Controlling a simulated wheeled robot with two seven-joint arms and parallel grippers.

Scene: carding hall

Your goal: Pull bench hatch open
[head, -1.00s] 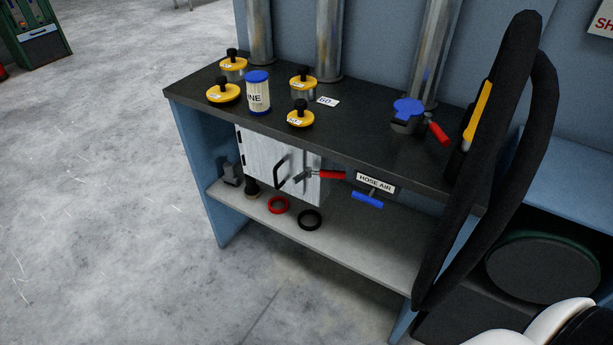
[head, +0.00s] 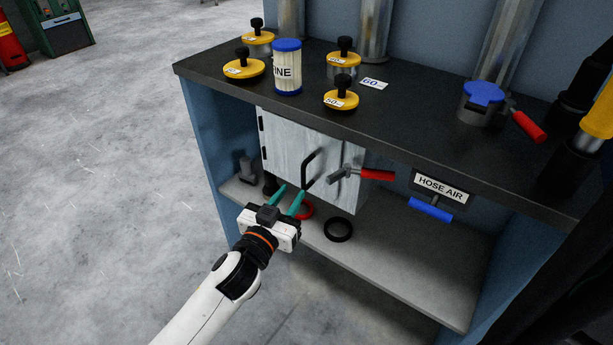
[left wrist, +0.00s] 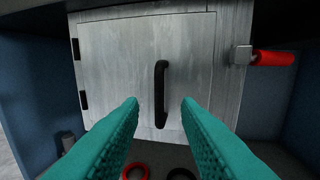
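The bench hatch (head: 287,145) is a light grey metal door under the bench top, with hinges on its left edge; it looks shut. Its black bar handle (head: 307,169) stands upright, and a latch with a red grip (head: 376,174) sits at its right edge. My left gripper (head: 288,194) is open and empty, in front of and below the handle. In the left wrist view the handle (left wrist: 160,94) shows between and beyond the two teal fingers, apart from them. My right gripper is not in view.
Red (head: 301,209) and black (head: 338,229) rings lie on the lower shelf (head: 400,262). A blue T-handle (head: 431,209) hangs at right.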

